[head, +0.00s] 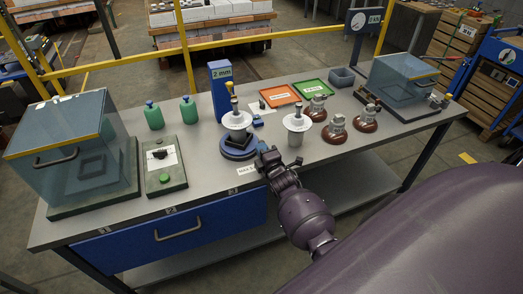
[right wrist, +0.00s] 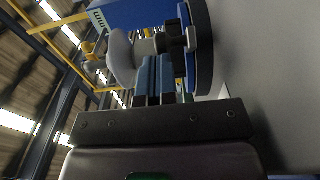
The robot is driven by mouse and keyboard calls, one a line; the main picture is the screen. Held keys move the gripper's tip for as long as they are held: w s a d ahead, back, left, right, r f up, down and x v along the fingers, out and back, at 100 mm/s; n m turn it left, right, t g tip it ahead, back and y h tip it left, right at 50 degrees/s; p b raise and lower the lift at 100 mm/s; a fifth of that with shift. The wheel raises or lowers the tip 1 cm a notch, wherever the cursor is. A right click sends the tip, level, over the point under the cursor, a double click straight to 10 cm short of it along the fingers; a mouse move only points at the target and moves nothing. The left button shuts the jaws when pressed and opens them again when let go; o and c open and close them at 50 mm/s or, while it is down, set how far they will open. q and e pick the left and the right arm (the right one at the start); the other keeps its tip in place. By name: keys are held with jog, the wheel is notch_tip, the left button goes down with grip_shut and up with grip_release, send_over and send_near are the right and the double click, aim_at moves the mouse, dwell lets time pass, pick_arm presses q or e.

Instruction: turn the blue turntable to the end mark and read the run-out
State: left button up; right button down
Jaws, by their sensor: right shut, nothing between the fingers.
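The blue turntable (head: 240,153) sits on the bench at the middle front, its blue disc also showing in the right wrist view (right wrist: 189,50). A white insulator with a metal cap (head: 237,120) stands upright on a dark block on the turntable; it also shows in the right wrist view (right wrist: 121,58). My right gripper (head: 265,152) is shut and empty at the turntable's right side. In the right wrist view its blue fingers (right wrist: 154,78) lie together close to the disc; whether they touch it I cannot tell. The end mark is not clear. My left gripper is not in view.
A blue post marked 2 mm (head: 221,92) stands behind the turntable. A second white insulator (head: 297,122) and several brown ones (head: 335,130) stand to the right. Glass-covered boxes (head: 75,150) (head: 400,78) flank the bench.

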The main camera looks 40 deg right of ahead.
jog(key=shift+w+d+n+y, duration=0.1)
jog(key=shift+d+n+y, duration=0.55)
jog(key=shift+y, duration=0.15)
jog(key=shift+w+d+f, duration=0.1)
jog(key=shift+w+d, duration=0.2)
jog(key=shift+d, duration=0.3)
jog(key=shift+s+a, duration=0.1)
